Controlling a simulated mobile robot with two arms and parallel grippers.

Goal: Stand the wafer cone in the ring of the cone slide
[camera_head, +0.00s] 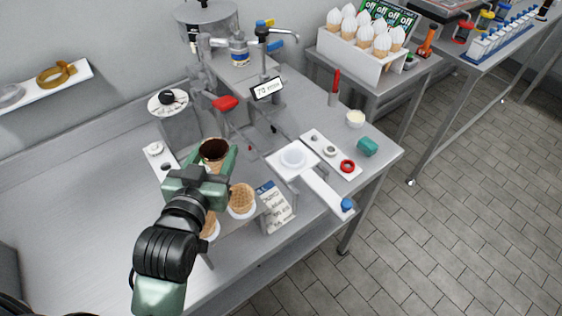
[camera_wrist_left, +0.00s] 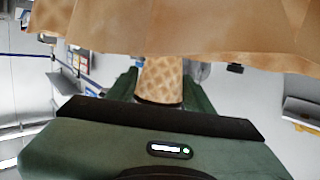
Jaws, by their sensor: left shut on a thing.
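My left gripper (camera_head: 212,168) is shut on a wafer cone (camera_head: 215,150), which has a dark inside and its open mouth up. In the left wrist view the waffle-patterned cone (camera_wrist_left: 160,80) shows between the fingers, with its wide tan rim across the top. The cone slide (camera_head: 322,188) is a white bar with a square plate and a pale round ring (camera_head: 293,158), and a blue knob at its near end. The held cone is to the left of the ring and apart from it. My right gripper is not in view.
Another wafer cone (camera_head: 242,200) stands below the held one, and a further cone (camera_head: 210,226) is partly hidden by my arm. A printed carton (camera_head: 275,208) stands between them and the slide. A dispenser with a display (camera_head: 268,89) rises behind. The left counter is clear.

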